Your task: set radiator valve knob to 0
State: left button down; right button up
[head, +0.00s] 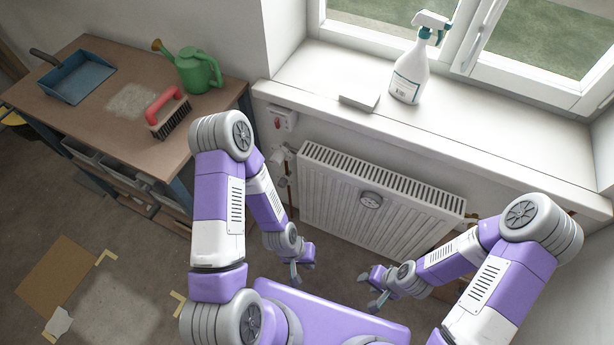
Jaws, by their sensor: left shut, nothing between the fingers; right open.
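The white radiator (330,205) stands under the window sill. A small white valve knob (278,156) sits at its upper left end, by the pipe, partly beside my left arm. Its markings are too small to read. A round grey dial (371,200) is on the radiator's front. My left gripper (302,270) hangs low in front of the radiator's left part, shut and empty, well below the knob. My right gripper (367,292) is low in front of the radiator's middle, open and empty, apart from everything.
A white wall box (283,120) with a red part is above the knob. The sill (330,75) overhangs the radiator and holds a spray bottle (409,72) and a small white block (359,100). A workbench (95,110) with a green watering can (195,72), brush (168,113) and dustpan (75,77) stands left.

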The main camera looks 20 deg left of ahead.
aim_at(278, 156)
jog(key=k, duration=1.2)
jog(key=u, duration=0.9)
jog(key=i, duration=1.5)
jog(key=u, duration=0.05)
